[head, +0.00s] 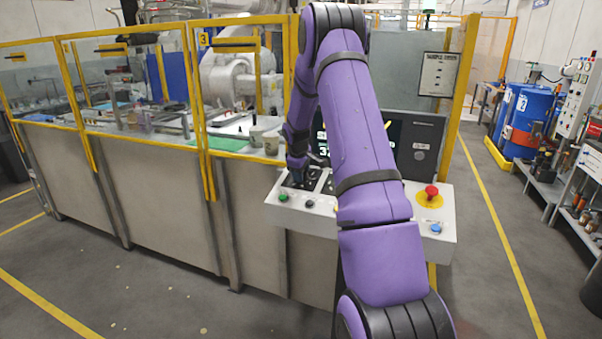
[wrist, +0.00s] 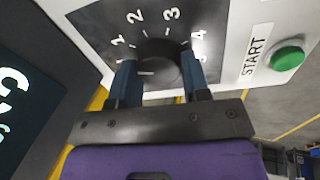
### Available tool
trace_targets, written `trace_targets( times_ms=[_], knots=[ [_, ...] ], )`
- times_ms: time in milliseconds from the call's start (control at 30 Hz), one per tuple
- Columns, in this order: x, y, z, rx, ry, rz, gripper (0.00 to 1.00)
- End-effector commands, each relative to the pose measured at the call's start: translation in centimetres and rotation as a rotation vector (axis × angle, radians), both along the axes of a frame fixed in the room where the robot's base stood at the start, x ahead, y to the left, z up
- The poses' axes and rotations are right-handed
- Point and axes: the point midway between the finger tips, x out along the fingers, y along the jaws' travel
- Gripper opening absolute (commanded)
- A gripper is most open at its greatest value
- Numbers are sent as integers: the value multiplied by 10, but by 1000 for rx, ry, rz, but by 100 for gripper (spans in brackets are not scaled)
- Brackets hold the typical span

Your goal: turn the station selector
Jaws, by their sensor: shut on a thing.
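The station selector (wrist: 157,52) is a dark round knob on a black plate, with white numbers from 1 to 4 around its upper side in the wrist view. My gripper (wrist: 159,72) is shut on the knob, with one blue finger on its left side and one on its right. The knob's pointer is not clear, so I cannot tell which number it is set to. In the head view my gripper (head: 300,176) is over the left part of the sloping control panel (head: 312,221), and it hides the knob.
A green START button (wrist: 287,57) is right of the selector in the wrist view. In the head view a red emergency button (head: 431,191) and a blue button (head: 436,228) are on the panel's right side. A fenced cell with yellow posts (head: 198,110) stands behind.

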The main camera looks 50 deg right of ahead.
Motion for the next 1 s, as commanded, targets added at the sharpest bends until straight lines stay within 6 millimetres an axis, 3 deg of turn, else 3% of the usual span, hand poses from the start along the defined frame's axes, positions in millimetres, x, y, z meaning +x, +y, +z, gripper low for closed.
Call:
trace_targets(
  times_ms=[433, 1000],
  knots=[
    [-1, 0, 0, -25, 60, 245, 19],
    [0, 0, 0, -31, 73, 294, 19]
  ],
)
